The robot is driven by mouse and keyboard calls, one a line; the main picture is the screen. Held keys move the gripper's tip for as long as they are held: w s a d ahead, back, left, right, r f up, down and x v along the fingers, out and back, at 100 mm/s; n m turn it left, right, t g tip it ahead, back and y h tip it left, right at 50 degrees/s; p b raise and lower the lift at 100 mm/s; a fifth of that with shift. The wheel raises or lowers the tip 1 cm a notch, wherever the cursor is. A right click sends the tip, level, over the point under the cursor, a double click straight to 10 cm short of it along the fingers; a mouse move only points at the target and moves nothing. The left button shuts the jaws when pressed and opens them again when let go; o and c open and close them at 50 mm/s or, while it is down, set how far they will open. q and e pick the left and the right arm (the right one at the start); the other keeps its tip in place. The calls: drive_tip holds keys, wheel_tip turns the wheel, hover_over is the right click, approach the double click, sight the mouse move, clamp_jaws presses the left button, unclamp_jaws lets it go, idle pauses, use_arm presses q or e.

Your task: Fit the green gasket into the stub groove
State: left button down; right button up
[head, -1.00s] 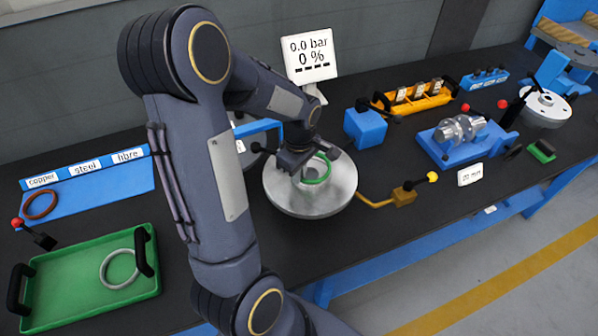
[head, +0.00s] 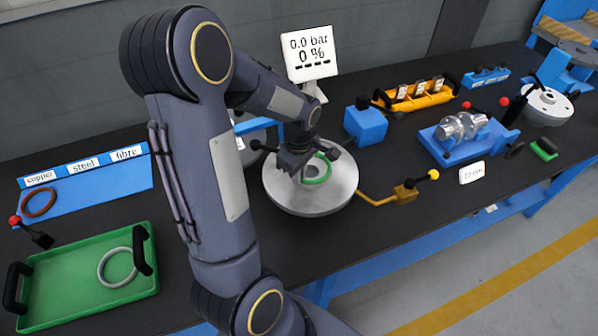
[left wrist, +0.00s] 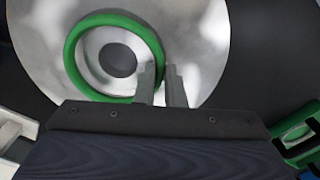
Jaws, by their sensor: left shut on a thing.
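The green gasket (head: 327,166) is at the middle of the round metal shell (head: 335,198). My left gripper (head: 306,173) is over the shell, shut on the gasket's rim. In the left wrist view the gasket (left wrist: 70,55) is a ring around the pale stub (left wrist: 93,55) with its dark central bore (left wrist: 118,61). The fingers (left wrist: 162,88) are at the ring's lower right. The groove is not clearly visible, and I cannot tell whether the gasket sits in it or just above. My right gripper is not in view.
A green tray (head: 60,290) holding a grey ring (head: 104,268) is at lower left. A labelled blue rack (head: 100,183) has a brown ring (head: 38,203). A display (head: 310,55) reads 0.0 bar. Blue block (head: 366,124) stands behind.

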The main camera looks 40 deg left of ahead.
use_arm(q)
drive_tip(key=shift+f+b, duration=0.4)
drive_tip(key=shift+f, duration=0.2)
drive_tip(key=c, duration=1.4)
unclamp_jaws()
drive_tip(key=shift+c, duration=0.2)
drive_tip(key=shift+r, duration=0.1)
wheel_tip(320, 180, up, 8)
drive_tip(key=shift+f, duration=0.1)
drive_tip(key=shift+f, duration=0.1)
